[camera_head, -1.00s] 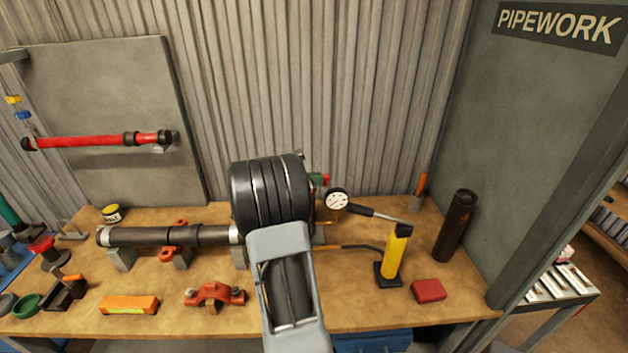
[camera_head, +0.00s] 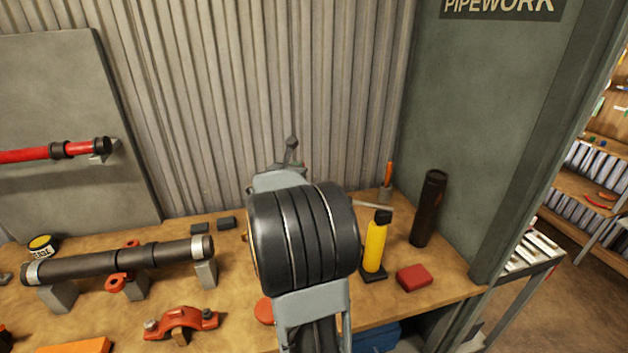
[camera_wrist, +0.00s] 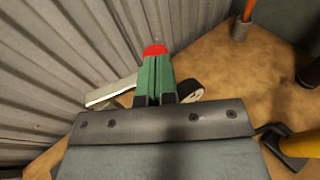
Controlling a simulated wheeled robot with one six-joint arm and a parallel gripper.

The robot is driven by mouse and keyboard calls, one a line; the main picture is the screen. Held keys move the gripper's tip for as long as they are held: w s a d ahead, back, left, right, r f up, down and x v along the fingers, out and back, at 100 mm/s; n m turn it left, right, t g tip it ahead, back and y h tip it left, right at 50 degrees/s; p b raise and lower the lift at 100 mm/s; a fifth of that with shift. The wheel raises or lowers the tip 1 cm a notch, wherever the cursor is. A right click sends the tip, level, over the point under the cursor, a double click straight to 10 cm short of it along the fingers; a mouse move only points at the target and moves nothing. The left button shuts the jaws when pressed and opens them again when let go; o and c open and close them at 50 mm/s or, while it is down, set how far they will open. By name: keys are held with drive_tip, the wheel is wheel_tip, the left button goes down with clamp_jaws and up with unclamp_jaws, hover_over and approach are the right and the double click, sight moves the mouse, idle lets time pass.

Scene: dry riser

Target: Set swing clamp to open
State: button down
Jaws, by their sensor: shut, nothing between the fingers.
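Orange-red clamp parts (camera_head: 116,284) sit at the middle support of the dark pipe, one piece in front and one behind it. They look like the swing clamp, but I cannot tell whether it is open or closed. The pipe (camera_head: 80,266) lies across grey blocks on the bench. A separate orange-red split clamp (camera_head: 182,318) lies in front of the pipe. In the head view my gripper is hidden behind my arm. In the wrist view my gripper (camera_wrist: 154,50), green with red tips, is shut and empty, away from the clamp.
A round dial gauge (camera_wrist: 190,92) is close beside my fingers. A yellow pump (camera_head: 376,245), a red block (camera_head: 413,277) and a black cylinder (camera_head: 428,208) stand on the bench's right side. The corrugated wall (camera_wrist: 65,55) is close on the left of the wrist view.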

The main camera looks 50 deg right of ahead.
drive_tip(key=shift+b+x, duration=0.6)
drive_tip(key=shift+x, duration=0.55)
drive_tip(key=shift+r, duration=0.2)
drive_tip(key=shift+s+a, duration=0.15)
drive_tip(key=shift+a, duration=0.15)
drive_tip(key=s+a+r+b, duration=0.1)
drive_tip(key=s+a+r, duration=0.1)
drive_tip(key=s+a, duration=0.7)
drive_tip(key=shift+a+r, duration=0.2)
drive_tip(key=shift+a, duration=0.05)
